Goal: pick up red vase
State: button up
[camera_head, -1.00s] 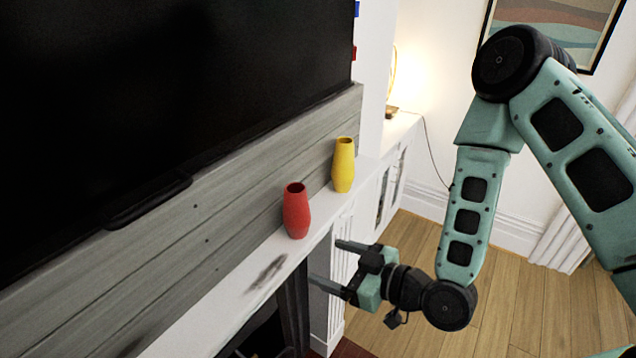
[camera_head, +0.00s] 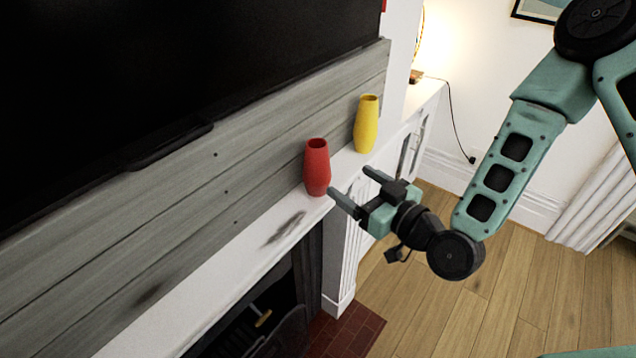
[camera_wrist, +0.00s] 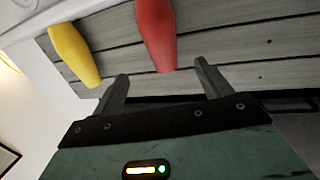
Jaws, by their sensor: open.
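The red vase (camera_head: 317,168) stands upright on the white mantel shelf (camera_head: 240,265), close to the grey plank wall. My gripper (camera_head: 348,188) is open and empty, its fingers pointing left toward the mantel. In the head view, one fingertip is just right of the red vase's lower part; I cannot tell whether they touch. In the wrist view, the red vase (camera_wrist: 156,32) appears ahead between the lines of the two open fingers (camera_wrist: 160,80), beyond their tips.
A yellow vase (camera_head: 367,124) stands on the mantel to the right of and behind the red one. A black TV screen (camera_head: 150,70) hangs above. The fireplace opening (camera_head: 270,310) is below. Wooden floor (camera_head: 500,280) lies open to the right.

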aim_at(326, 169)
jog(key=shift+w+a+f+b, duration=0.15)
jog(key=shift+w+f+b, duration=0.15)
jog(key=shift+b, duration=1.9)
jog(key=b, duration=0.3)
jog(key=shift+a+f, duration=0.1)
jog(key=shift+a, duration=0.1)
jog(key=b+x, duration=0.4)
jog(key=shift+a+r, duration=0.15)
jog(key=shift+r, duration=0.05)
jog(key=shift+f+x, duration=0.2)
jog(key=shift+x, duration=1.25)
jog(key=shift+f+x, duration=0.15)
jog(key=shift+x, duration=1.35)
jog(key=shift+c, duration=0.4)
